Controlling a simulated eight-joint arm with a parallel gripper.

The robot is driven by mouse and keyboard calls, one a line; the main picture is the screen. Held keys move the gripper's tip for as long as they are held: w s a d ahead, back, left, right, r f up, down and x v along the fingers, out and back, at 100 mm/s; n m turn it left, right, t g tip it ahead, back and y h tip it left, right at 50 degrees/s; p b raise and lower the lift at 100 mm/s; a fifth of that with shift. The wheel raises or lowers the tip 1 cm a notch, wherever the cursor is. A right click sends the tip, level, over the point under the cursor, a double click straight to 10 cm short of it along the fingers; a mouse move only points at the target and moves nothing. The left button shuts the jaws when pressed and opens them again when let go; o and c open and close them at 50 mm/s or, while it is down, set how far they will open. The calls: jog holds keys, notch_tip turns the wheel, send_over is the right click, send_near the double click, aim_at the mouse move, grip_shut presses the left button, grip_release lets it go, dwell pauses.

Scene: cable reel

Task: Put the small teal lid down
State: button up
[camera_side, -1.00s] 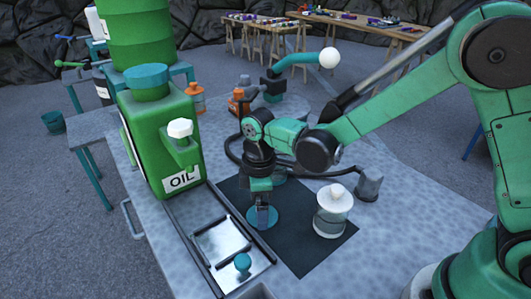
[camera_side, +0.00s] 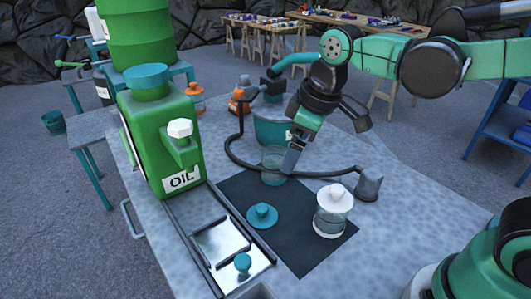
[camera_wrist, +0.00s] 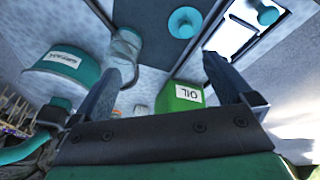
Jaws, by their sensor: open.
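The small teal lid (camera_side: 262,215) lies knob-up on the dark mat (camera_side: 300,235), free of the gripper. It also shows at the top of the wrist view (camera_wrist: 184,22). My gripper (camera_side: 291,156) is open and away from the lid, behind it in the side view, beside a clear glass jar (camera_side: 271,168). In the wrist view the two fingers stand apart (camera_wrist: 165,80), and the jar (camera_wrist: 127,46) shows by the left fingertip. The gripper partly covers the jar in the side view; I cannot tell whether they touch.
A teal pot (camera_side: 270,131) stands behind the jar. A white-lidded jar (camera_side: 333,212) stands on the mat's right side. A black hose (camera_side: 238,160) curves around the back. A metal tray with another teal knob (camera_side: 243,262) is at front left, near the green oil can (camera_side: 160,140).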

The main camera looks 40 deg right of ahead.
jog(key=s+d+m+t, duration=0.2)
jog(key=m, duration=0.1)
jog(key=s+d+m+t, duration=0.1)
jog(key=m, duration=0.1)
jog(key=shift+s+d+f, duration=0.25)
jog(key=shift+d+f, duration=0.05)
jog(key=shift+d, duration=0.1)
jog(key=shift+s+d+f+m+t+h, duration=0.3)
jog(key=shift+d+m+t, duration=0.1)
jog(key=shift+m, duration=0.2)
